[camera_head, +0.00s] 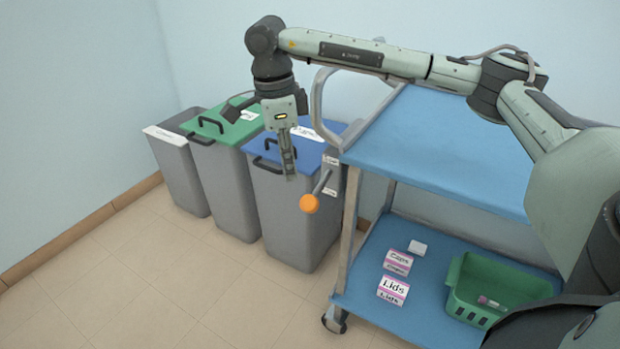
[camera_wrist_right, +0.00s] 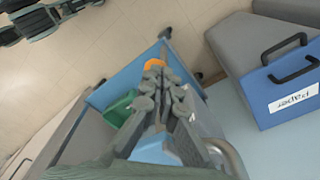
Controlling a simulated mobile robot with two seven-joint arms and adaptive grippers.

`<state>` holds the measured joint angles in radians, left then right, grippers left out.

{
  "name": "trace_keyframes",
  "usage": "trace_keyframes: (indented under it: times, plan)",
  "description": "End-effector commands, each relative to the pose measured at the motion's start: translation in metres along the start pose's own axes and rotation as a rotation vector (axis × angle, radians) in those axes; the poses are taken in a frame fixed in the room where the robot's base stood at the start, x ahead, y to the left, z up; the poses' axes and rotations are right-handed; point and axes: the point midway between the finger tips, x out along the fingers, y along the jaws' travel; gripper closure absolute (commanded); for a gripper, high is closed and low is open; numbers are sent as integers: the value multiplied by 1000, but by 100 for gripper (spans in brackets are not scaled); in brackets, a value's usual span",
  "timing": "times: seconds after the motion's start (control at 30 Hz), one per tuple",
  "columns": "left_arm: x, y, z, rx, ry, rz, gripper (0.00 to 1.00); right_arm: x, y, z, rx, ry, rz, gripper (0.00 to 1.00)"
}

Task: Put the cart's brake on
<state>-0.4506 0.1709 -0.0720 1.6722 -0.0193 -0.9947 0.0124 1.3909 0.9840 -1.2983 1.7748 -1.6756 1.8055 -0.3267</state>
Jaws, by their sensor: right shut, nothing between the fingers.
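The cart (camera_head: 440,140) has blue shelves and a grey frame. On its left side a short lever ends in an orange knob (camera_head: 309,204); the lever points down and left. Two small white labels, too small to read, sit one above the other on the post beside it. My right gripper (camera_head: 291,178) points down, shut and empty, just above and left of the knob. In the right wrist view the knob (camera_wrist_right: 153,64) shows just past the fingertips, partly hidden by them; I cannot tell if they touch. My left gripper is not in view.
Three bins stand left of the cart: grey with a white-labelled lid (camera_head: 180,165), green-lidded (camera_head: 228,125) and blue-lidded (camera_head: 275,155). The lower shelf holds a green basket (camera_head: 470,310) and small labelled boxes (camera_head: 393,290). The floor (camera_head: 190,300) in front is clear.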

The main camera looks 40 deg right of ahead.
Motion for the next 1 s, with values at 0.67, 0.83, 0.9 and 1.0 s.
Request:
trace_keyframes:
  times: [0.67,0.83,0.9,1.0]
  plan:
    - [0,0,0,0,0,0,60,-96,0,0,1,-1,-1,100]
    - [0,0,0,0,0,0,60,-96,0,0,1,-1,-1,100]
    - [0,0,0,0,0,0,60,-96,0,0,1,-1,-1,100]
    - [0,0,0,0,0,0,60,-96,0,0,1,-1,-1,100]
